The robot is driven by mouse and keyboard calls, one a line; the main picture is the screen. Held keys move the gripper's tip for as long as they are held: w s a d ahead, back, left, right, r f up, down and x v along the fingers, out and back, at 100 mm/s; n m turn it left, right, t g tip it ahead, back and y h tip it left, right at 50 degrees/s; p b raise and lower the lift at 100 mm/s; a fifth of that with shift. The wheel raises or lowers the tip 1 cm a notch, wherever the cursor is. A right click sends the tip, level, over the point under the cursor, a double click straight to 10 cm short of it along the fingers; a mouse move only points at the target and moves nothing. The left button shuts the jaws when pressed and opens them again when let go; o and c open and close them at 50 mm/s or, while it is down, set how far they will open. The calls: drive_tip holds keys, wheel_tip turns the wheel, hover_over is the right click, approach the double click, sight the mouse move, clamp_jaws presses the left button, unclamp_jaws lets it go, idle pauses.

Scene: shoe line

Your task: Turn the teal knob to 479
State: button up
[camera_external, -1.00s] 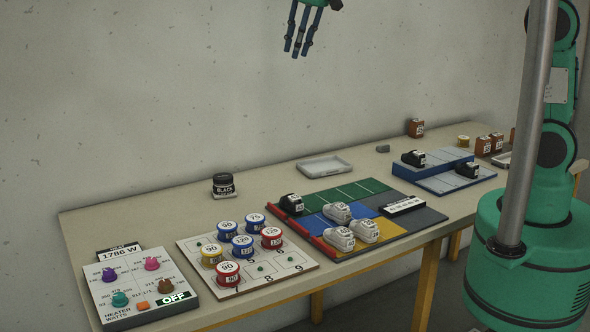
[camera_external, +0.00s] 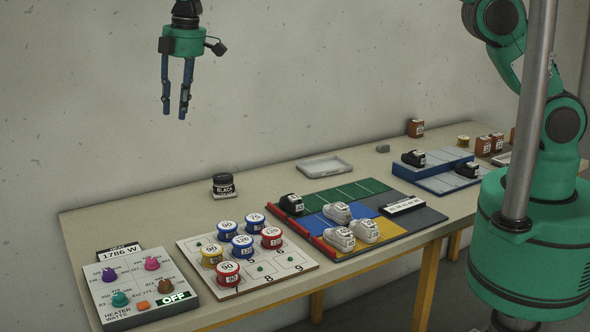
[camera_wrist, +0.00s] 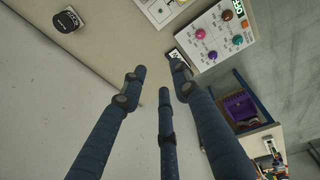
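The teal knob (camera_external: 120,299) sits at the lower left of the heater panel (camera_external: 138,290), on the table's near left corner. It also shows in the wrist view (camera_wrist: 238,39). Small numbers surround it, too small to read surely. A purple knob (camera_external: 109,274), a magenta knob (camera_external: 152,263) and a brown knob (camera_external: 165,286) share the panel. The display (camera_external: 120,252) reads 1786 W and a sign (camera_external: 173,298) reads OFF. My gripper (camera_external: 174,115) is open and empty, high above the table, fingers down; its fingers are spread apart in the wrist view (camera_wrist: 160,78).
A white board (camera_external: 293,275) with several colored tins stands right of the panel. A black jar (camera_external: 223,184) is behind it. Colored mats with shoes (camera_external: 338,211) lie farther right. The grey wall rises behind the table. The air above the panel is clear.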

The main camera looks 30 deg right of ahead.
drive_tip(key=s+a+f+n+p, duration=0.1)
drive_tip(key=s+a+f+n, duration=0.1)
drive_tip(key=s+a+f, duration=0.35)
drive_tip(key=s+a+f+n+p, duration=0.1)
drive_tip(key=s+a+f+p, duration=0.15)
drive_tip(key=a, duration=0.55)
drive_tip(key=n+p, duration=0.1)
drive_tip(key=n, duration=0.2)
hover_over(119, 295)
wheel_tip(119, 295, down, 11)
drive_tip(key=shift+s+d+r+g+h, duration=0.2)
drive_tip(key=shift+s+g+h, duration=0.05)
drive_tip(key=shift+g+h, duration=0.15)
drive_tip(key=shift+f, duration=0.1)
drive_tip(key=shift+w+a+f+p, duration=0.15)
drive_tip(key=shift+f+p, duration=0.1)
drive_tip(key=shift+f, duration=3.15)
drive_tip(key=shift+w+a+f+p, duration=0.1)
drive_tip(key=shift+f+p, duration=0.15)
drive_tip(key=shift+f, duration=3.15)
drive_tip(key=shift+d, duration=0.1)
clamp_jaws()
